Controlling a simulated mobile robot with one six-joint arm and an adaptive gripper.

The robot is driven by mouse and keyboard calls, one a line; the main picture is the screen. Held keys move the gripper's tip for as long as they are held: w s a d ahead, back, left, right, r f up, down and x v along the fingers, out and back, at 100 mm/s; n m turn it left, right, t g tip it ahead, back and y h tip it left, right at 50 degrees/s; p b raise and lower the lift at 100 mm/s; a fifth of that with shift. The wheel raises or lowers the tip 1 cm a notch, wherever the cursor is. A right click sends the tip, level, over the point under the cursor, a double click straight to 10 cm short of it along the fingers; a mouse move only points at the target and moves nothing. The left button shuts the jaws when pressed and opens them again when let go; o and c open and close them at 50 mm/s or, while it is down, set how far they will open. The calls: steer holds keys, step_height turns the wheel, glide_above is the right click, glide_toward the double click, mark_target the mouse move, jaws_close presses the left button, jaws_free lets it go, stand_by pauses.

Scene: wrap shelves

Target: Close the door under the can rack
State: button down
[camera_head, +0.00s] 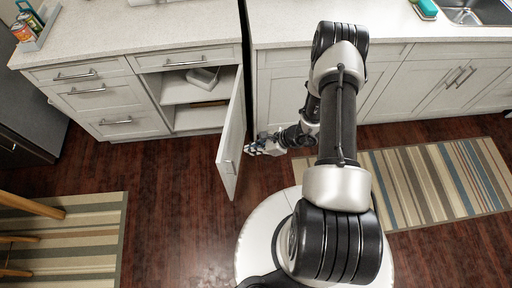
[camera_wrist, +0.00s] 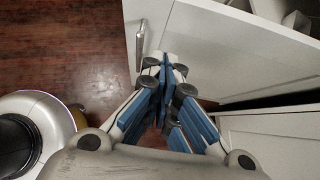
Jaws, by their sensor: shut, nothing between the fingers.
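The can rack (camera_head: 30,25) stands on the counter at the far left in the head view, holding cans. To its right, below the counter and a drawer, an open cabinet shows its shelves. Its white door (camera_head: 231,145) is swung out toward me, hinged on the right. The door's handle (camera_head: 229,167) is near its free edge and also shows in the wrist view (camera_wrist: 141,45). My gripper (camera_head: 250,148) is shut and empty, just right of the door, at its outer face. In the wrist view my gripper (camera_wrist: 168,62) has its fingertips close to the white panel; contact is unclear.
A light object (camera_head: 203,77) lies on the cabinet's upper shelf. Closed drawers (camera_head: 93,91) are left of the opening. Closed cabinets (camera_head: 425,82) and a striped rug (camera_head: 430,185) are to the right. The dark wood floor (camera_head: 175,190) left of the door is clear.

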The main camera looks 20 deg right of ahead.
mark_target(225, 154)
steer(key=shift+w+a+f+b, duration=0.25)
steer(key=shift+w+a+f, duration=0.4)
steer(key=shift+a, duration=0.45)
steer(key=shift+w+a+f+b, duration=0.3)
steer(key=shift+w+a+f, duration=0.3)
steer(key=shift+a, duration=0.55)
steer(key=shift+w+a+f+b, duration=0.25)
steer(key=shift+w+a+f, duration=0.4)
steer(key=shift+a, duration=0.45)
steer(key=shift+a, duration=0.1)
